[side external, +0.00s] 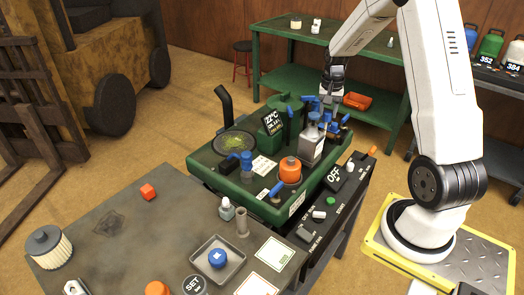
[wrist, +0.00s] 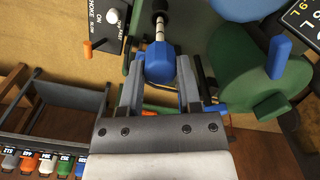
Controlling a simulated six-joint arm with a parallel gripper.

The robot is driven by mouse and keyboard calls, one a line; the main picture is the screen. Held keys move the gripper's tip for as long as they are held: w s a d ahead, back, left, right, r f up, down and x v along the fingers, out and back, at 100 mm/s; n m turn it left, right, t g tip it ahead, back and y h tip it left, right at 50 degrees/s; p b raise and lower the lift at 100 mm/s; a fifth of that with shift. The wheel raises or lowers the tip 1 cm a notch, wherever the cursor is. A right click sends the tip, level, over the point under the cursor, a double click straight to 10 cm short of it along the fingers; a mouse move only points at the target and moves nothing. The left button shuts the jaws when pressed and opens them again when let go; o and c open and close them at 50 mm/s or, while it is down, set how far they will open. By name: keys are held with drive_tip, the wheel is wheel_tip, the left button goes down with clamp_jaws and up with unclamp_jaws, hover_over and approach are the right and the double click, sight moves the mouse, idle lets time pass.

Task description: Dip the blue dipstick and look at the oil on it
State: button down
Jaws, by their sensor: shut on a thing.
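My gripper (wrist: 160,75) is shut on the blue dipstick head (wrist: 160,64), with one finger on each side of it. A pale, banded stem (wrist: 160,30) runs from the head towards a dark part at the top edge of the wrist view. I cannot tell how much of the stem is inside a tube. In the side view my gripper (side external: 331,100) is low over the back right of the green mower deck (side external: 205,163), among several blue parts. The dipstick cannot be picked out there, and no oil can be made out on it.
An orange cap (side external: 290,171), a grey-sided bottle (side external: 311,145) and a display (side external: 272,121) crowd the deck. The black control panel (side external: 318,236) runs along its right side.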

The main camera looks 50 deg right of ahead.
sight(325, 130)
drive_tip(key=shift+f, duration=1)
drive_tip(key=shift+f, duration=0.3)
drive_tip(key=shift+f, duration=1.2)
drive_tip(key=shift+f, duration=0.3)
drive_tip(key=shift+f, duration=1)
drive_tip(key=shift+f, duration=0.1)
idle(0.4)
drive_tip(key=shift+r, duration=5.3)
